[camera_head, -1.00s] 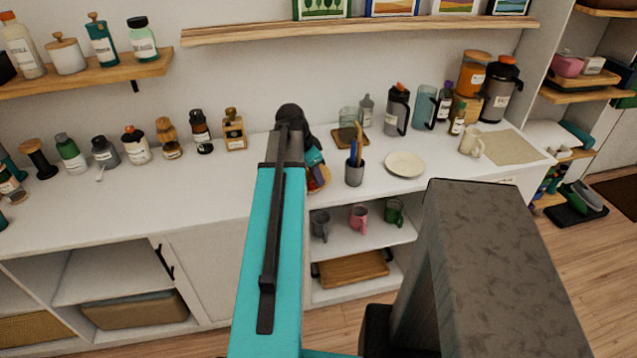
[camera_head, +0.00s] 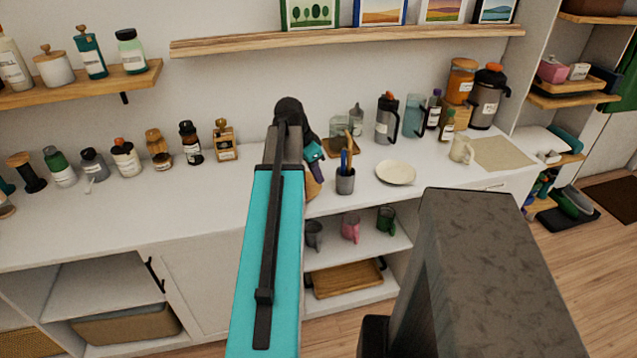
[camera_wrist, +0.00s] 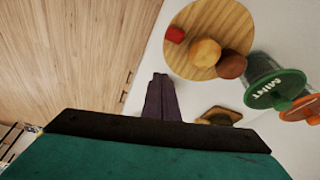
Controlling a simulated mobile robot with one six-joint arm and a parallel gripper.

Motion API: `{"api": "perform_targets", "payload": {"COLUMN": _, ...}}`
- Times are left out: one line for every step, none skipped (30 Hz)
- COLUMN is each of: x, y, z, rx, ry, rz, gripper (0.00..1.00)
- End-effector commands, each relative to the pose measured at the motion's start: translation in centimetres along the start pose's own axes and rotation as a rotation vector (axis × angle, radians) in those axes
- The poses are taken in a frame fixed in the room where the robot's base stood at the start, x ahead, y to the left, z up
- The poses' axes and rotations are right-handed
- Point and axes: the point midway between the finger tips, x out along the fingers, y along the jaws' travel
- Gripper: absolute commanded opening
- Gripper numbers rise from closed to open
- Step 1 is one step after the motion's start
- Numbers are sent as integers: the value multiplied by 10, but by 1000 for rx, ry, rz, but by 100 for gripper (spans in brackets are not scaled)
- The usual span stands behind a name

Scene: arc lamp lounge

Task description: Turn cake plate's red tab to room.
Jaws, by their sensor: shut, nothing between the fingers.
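The round wooden cake plate (camera_wrist: 212,17) lies on the white counter in the wrist view. Its red tab (camera_wrist: 175,35) sits at the plate's left rim, the side nearer the counter's front edge and the floor. An orange-brown round cake (camera_wrist: 205,52) and a darker brown one (camera_wrist: 231,65) show at its lower part. My gripper (camera_wrist: 160,82) is shut and empty, its dark fingers below and left of the plate in the picture, with a gap between. In the head view my arm hides most of the plate; a tan piece beside the arm may be part of it.
A green-lidded mint jar (camera_wrist: 274,88) and an orange-lidded jar (camera_wrist: 302,110) stand close to the plate. In the head view, a pen cup (camera_head: 345,182) and a white dish (camera_head: 396,173) stand right of my arm. Bottles line the counter on the left.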

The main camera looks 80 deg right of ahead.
Motion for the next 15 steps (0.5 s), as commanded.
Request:
{"api": "perform_targets", "payload": {"x": -6, "y": -1, "z": 1, "rx": -1, "ry": 1, "rz": -1, "gripper": 0}}
{"api": "perform_targets", "payload": {"x": -10, "y": -2, "z": 1, "rx": -2, "ry": 1, "rz": -2, "gripper": 0}}
{"api": "perform_targets", "payload": {"x": -14, "y": -3, "z": 1, "rx": -2, "ry": 1, "rz": -3, "gripper": 0}}
{"api": "perform_targets", "payload": {"x": -18, "y": -3, "z": 1, "rx": -3, "ry": 1, "rz": -3, "gripper": 0}}
{"api": "perform_targets", "payload": {"x": -21, "y": -4, "z": 2, "rx": -3, "ry": 1, "rz": -2, "gripper": 0}}
{"api": "perform_targets", "payload": {"x": -26, "y": -4, "z": 2, "rx": -3, "ry": 1, "rz": -2, "gripper": 0}}
{"api": "perform_targets", "payload": {"x": -29, "y": -4, "z": 1, "rx": -3, "ry": 1, "rz": -3, "gripper": 0}}
{"api": "perform_targets", "payload": {"x": -33, "y": -4, "z": 1, "rx": -3, "ry": 1, "rz": -3, "gripper": 0}}
{"api": "perform_targets", "payload": {"x": -36, "y": -5, "z": 1, "rx": -3, "ry": 1, "rz": -2, "gripper": 0}}
{"api": "perform_targets", "payload": {"x": -40, "y": -5, "z": 2, "rx": -3, "ry": 0, "rz": -2, "gripper": 0}}
{"api": "perform_targets", "payload": {"x": -42, "y": -5, "z": 1, "rx": -3, "ry": 0, "rz": -2, "gripper": 0}}
{"api": "perform_targets", "payload": {"x": -46, "y": -6, "z": 1, "rx": -3, "ry": 1, "rz": -2, "gripper": 0}}
{"api": "perform_targets", "payload": {"x": -48, "y": -6, "z": 1, "rx": -3, "ry": 1, "rz": -3, "gripper": 0}}
{"api": "perform_targets", "payload": {"x": -50, "y": -6, "z": 1, "rx": -4, "ry": 1, "rz": -2, "gripper": 0}}
{"api": "perform_targets", "payload": {"x": -52, "y": -6, "z": 2, "rx": -4, "ry": 0, "rz": -2, "gripper": 0}}
